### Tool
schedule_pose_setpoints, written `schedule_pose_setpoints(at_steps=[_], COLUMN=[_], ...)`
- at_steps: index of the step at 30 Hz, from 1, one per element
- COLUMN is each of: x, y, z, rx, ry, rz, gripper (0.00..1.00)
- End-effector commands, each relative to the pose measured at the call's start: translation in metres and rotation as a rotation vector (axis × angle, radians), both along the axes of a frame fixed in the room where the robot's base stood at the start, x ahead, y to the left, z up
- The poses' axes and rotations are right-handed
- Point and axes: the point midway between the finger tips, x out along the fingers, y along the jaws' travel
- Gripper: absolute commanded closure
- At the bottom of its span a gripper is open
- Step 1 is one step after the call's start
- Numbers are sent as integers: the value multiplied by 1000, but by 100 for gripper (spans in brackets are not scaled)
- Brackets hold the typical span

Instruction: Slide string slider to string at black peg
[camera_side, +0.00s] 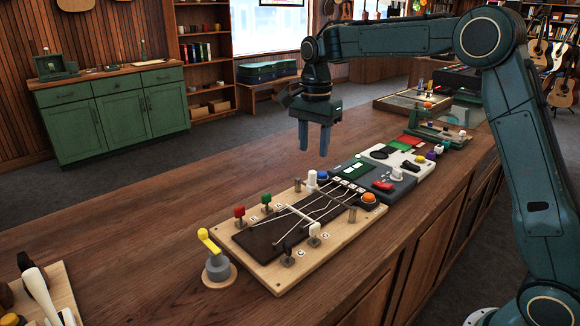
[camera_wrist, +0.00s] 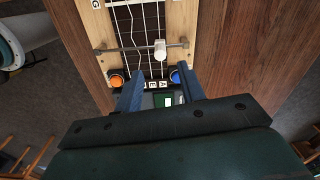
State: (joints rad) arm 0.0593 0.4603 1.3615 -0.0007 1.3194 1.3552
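The string board (camera_side: 262,268) lies on the counter, with several pale strings over a dark strip. The black peg (camera_side: 287,247) stands at its near edge, beside a white peg (camera_side: 314,229); red (camera_side: 239,211) and green (camera_side: 266,199) pegs are on the far edge. The white string slider (camera_side: 312,178) stands upright on a metal cross rail, near the rail's far end. In the wrist view the slider (camera_wrist: 160,50) sits right of the rail's middle, by the rightmost strings. My gripper (camera_side: 315,140) points down above the board, apart from the slider. Its fingers (camera_wrist: 159,92) are open and empty.
Blue (camera_side: 322,175) and orange (camera_side: 369,198) buttons flank the label row at the board's right end. A grey box (camera_side: 385,184) with a red switch adjoins it. A yellow-handled lever (camera_side: 212,262) stands at the left. The counter behind the board is clear.

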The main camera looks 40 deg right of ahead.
Motion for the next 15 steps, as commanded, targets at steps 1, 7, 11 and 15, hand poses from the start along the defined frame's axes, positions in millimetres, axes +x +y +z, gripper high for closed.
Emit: schedule_pose_setpoints(at_steps=[1,7,11,15], x=[0,0,0,0], y=[0,0,0,0], z=[-9,-39,-57,-71], rx=[0,1,0,0], ry=[4,3,3,1], rz=[0,0,0,0], gripper=[61,61,61,61])
